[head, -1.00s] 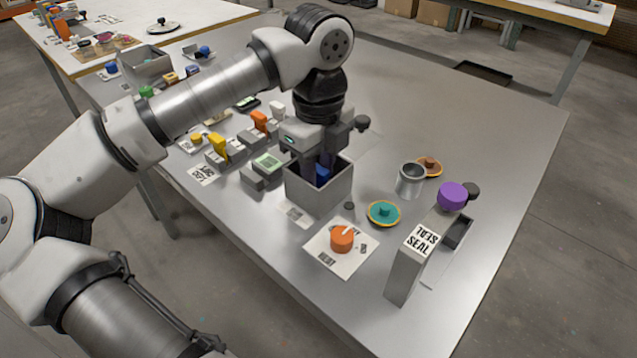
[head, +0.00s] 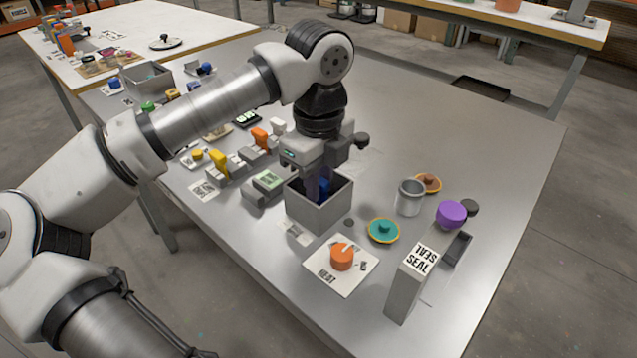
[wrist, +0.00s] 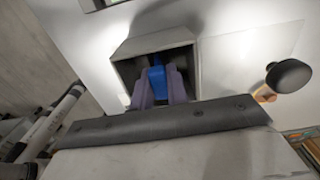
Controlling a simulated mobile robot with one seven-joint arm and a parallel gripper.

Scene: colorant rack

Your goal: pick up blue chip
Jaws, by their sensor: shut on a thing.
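The blue chip (head: 325,186) is inside the open grey box (head: 318,211), partly hidden by the box walls and my fingers. In the wrist view the blue chip (wrist: 156,80) sits between the two fingers. My gripper (head: 319,187) points down into the box and is shut on the blue chip; in the wrist view the gripper (wrist: 157,90) has a finger on each side of it. I cannot tell whether the chip touches the box floor.
An orange knob (head: 342,256) on a labelled plate, a teal dish (head: 384,230), a metal cup (head: 409,197) and a SEAL stand (head: 409,280) are right of the box. The table's far right is clear.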

